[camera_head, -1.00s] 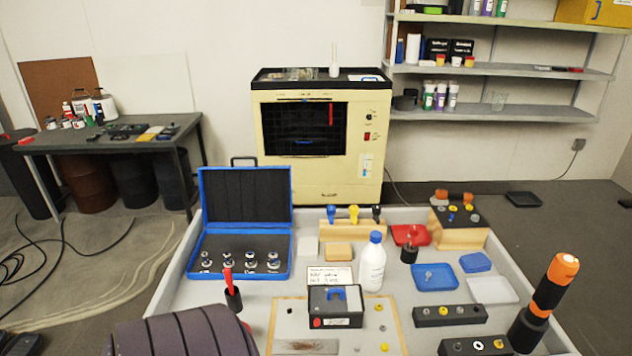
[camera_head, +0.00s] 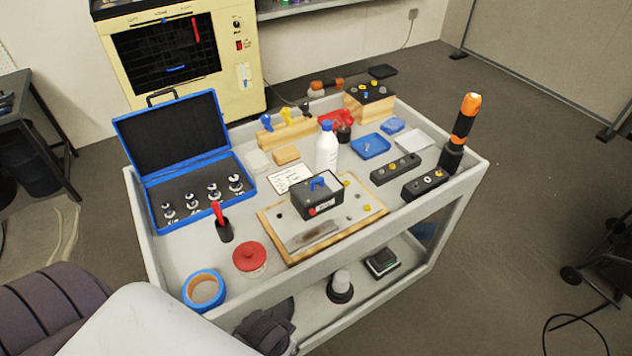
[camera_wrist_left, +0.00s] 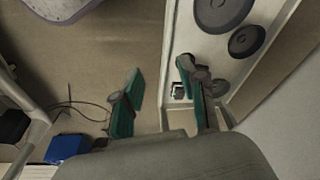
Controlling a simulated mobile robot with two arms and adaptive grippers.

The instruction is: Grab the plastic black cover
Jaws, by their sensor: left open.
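A black box-like cover (camera_head: 317,195) with a blue part on top and a red spot on its front sits on a wood-edged metal plate (camera_head: 352,213), in the middle of the grey cart top. It looks like the plastic black cover. My left gripper shows in the left wrist view (camera_wrist_left: 160,78), its two green-padded fingers apart and nothing between them. It points down past the cart's side, away from the cover. In the head view my left arm comes in at the bottom left, and its fingers cannot be made out. My right gripper is in neither view.
A white bottle (camera_head: 327,148) stands just behind the cover. An open blue case (camera_head: 181,142), a red-lidded jar (camera_head: 250,258) and blue tape (camera_head: 204,289) are to its left. A tall orange-black torch (camera_head: 461,133) stands right. The cart's raised rim (camera_head: 385,238) runs along the front.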

